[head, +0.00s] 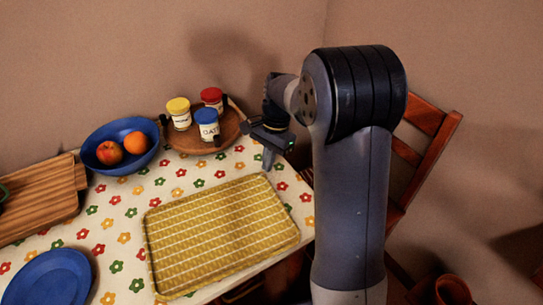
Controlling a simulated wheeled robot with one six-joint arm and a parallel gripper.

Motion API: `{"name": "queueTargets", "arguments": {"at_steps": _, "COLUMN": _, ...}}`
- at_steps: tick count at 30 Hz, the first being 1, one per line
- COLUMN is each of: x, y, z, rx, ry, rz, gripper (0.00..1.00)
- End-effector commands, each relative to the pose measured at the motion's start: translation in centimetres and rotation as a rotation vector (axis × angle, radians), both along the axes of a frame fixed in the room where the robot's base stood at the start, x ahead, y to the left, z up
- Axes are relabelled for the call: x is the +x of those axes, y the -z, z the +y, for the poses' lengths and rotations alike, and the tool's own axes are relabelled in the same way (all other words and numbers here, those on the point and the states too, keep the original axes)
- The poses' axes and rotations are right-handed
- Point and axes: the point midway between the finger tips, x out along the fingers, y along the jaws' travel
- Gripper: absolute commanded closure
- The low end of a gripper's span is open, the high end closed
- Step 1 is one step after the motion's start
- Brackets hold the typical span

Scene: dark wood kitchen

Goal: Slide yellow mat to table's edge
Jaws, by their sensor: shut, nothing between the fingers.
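The yellow mat (218,235), patterned with pale lines and with a raised-looking rim, lies flat on the flowered table (118,230). Its near right side lies close to the table's front right edge. My gripper (268,165) is shut and empty, pointing down beside the mat's far right corner. I cannot tell whether the fingertips touch the mat or the table. My arm hides part of the table's right end.
A round wooden tray (183,141) with several lidded jars stands at the back, close to my gripper. A blue bowl (99,156) of fruit, wooden boards (45,200) and a blue plate (50,280) are on the left. A wooden chair (431,150) stands at the right.

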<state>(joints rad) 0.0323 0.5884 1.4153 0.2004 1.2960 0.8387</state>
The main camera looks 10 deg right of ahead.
Motion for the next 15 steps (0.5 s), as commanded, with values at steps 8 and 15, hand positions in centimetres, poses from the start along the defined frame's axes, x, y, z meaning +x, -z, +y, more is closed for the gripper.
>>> {"name": "queueTargets", "arguments": {"at_steps": 8, "x": -0.4, "y": 0.0, "z": 0.5, "rx": 0.000, "ry": 0.000, "rz": 0.000, "gripper": 1.00}}
{"name": "queueTargets", "arguments": {"at_steps": 15, "x": -0.2, "y": -1.1, "z": 0.3, "rx": 0.000, "ry": 0.000, "rz": -0.003, "gripper": 1.00}}
